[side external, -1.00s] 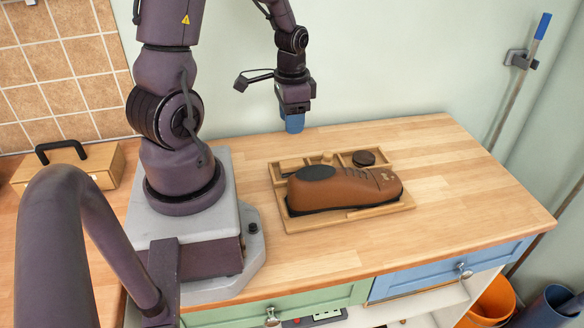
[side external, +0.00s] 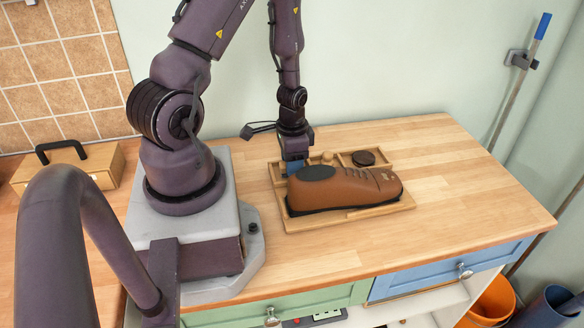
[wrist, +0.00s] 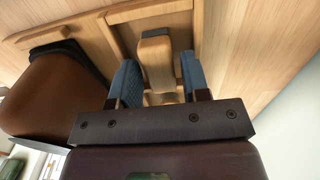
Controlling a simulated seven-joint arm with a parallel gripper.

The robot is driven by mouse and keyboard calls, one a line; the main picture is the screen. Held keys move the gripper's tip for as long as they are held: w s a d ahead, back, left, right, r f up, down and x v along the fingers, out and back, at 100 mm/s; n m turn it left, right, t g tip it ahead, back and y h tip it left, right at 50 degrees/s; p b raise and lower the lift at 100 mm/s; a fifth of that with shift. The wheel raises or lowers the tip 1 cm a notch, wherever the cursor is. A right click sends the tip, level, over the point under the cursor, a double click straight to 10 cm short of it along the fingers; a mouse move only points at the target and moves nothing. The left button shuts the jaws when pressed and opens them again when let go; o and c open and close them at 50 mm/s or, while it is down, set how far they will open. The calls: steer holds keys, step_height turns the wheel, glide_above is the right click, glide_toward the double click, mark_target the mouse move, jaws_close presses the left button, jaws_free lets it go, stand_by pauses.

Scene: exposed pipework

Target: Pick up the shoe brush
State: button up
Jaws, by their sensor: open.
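The shoe brush (wrist: 156,56) is a light wooden block with a dark edge, lying in a compartment of the wooden tray (side external: 402,208). In the wrist view it lies between the two blue fingers of my gripper (wrist: 158,82), with a gap visible on each side. My gripper is open. In the side view my gripper (side external: 294,165) is low over the tray's back left compartment, behind the brown shoe, and it hides most of the brush there.
A brown shoe (side external: 345,190) stands in the tray close in front of my gripper. A round dark tin (side external: 363,158) and a small wooden knob (side external: 327,156) are in the back compartments. The counter (side external: 470,190) to the right is clear.

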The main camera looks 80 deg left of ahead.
steer(key=shift+f, duration=0.55)
steer(key=c, duration=0.7)
steer(key=shift+r, duration=0.1)
step_height(320, 180, up, 10)
steer(key=shift+f, duration=0.1)
